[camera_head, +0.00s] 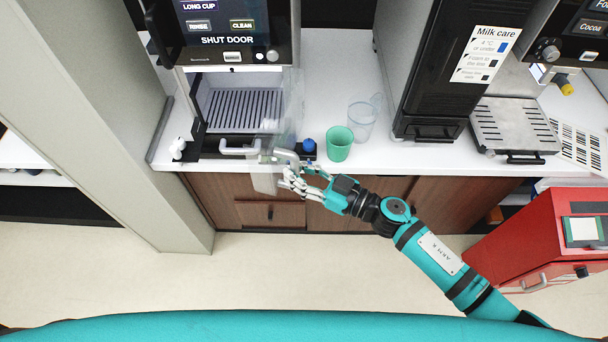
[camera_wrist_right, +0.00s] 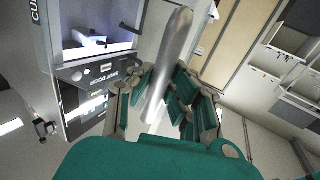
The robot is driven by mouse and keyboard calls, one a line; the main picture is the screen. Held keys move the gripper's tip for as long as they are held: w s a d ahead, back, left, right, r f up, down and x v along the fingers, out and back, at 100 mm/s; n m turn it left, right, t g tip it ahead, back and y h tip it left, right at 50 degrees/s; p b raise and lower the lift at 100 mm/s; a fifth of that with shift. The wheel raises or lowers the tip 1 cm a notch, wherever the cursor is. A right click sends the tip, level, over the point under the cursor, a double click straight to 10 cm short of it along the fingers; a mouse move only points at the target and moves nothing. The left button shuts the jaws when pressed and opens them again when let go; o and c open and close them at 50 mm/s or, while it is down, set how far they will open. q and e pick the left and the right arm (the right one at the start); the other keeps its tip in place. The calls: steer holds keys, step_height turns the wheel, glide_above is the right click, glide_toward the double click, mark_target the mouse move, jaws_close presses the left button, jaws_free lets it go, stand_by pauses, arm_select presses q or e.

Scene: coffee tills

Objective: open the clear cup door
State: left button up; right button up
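The clear cup door (camera_head: 266,180) is a see-through panel at the right front of the left coffee machine's cup bay (camera_head: 240,106). It reaches out past the counter's front edge and appears swung out from the bay. Its outline is faint, so its exact angle is hard to tell. My right gripper (camera_head: 292,178) is at the door's grey handle (camera_head: 287,156). In the right wrist view the handle (camera_wrist_right: 168,60) is a long smooth bar between the fingers, which are bent in close on both sides. My left gripper is out of view.
A green cup (camera_head: 339,144) and a clear cup (camera_head: 361,122) stand on the counter to the right of the door. A blue knob (camera_head: 309,145) is close by the gripper. A black milk unit (camera_head: 440,80) and a red cabinet (camera_head: 545,240) are farther right. The floor in front is clear.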

jaws_close()
steer(key=w+d, duration=0.1)
steer(key=d, duration=0.5)
steer(key=shift+w, duration=0.35)
steer(key=shift+d, duration=0.15)
steer(key=shift+w+d+f, duration=0.1)
steer(key=shift+w+d, duration=0.2)
steer(key=shift+d, duration=0.25)
steer(key=o, duration=0.7)
jaws_free()
steer(key=shift+d, duration=0.2)
steer(key=shift+o, duration=0.2)
steer(key=v, duration=1.2)
